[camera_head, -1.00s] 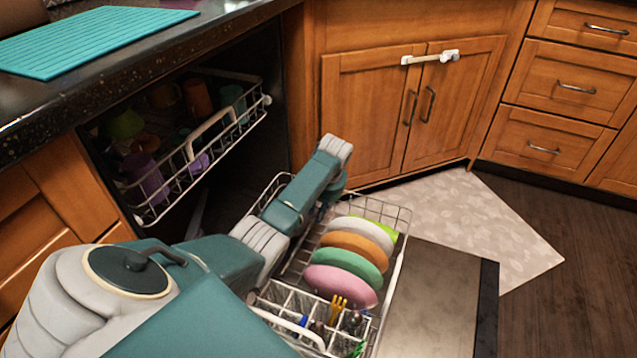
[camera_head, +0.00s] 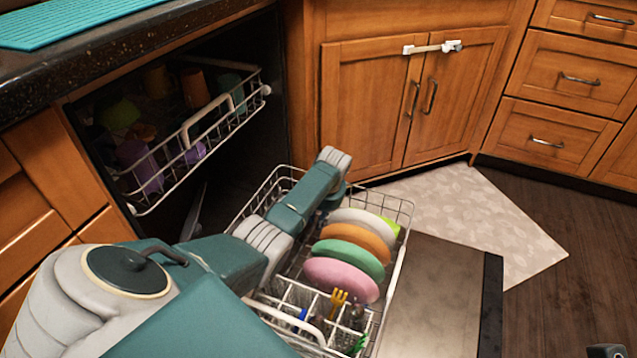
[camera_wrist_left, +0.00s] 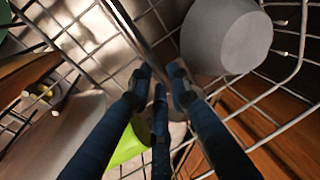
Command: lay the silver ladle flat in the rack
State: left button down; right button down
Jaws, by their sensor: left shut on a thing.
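My left arm reaches over the lower dish rack (camera_head: 407,218). Its gripper is mostly hidden behind the arm in the head view. In the left wrist view, the dark fingers of my left gripper (camera_wrist_left: 164,78) are shut on a thin silver shaft, which looks like the handle of the silver ladle (camera_wrist_left: 136,30). The handle runs up and left from the fingertips, over the wires of the rack. I cannot make out the ladle's bowl for certain.
White, orange, green and pink plates (camera_head: 341,278) stand in the rack, right of my arm. A cutlery basket (camera_head: 300,297) fills its near end. A grey rounded thing (camera_wrist_left: 228,38) is close to the fingers. The upper rack (camera_head: 170,190) holds cups.

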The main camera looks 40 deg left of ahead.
dwell(0.4)
pick_arm(q)
jog(key=c, duration=1.5)
grip_release()
jog(key=shift+c, duration=0.2)
jog(key=v, duration=1.2)
jog(key=shift+s, duration=0.1)
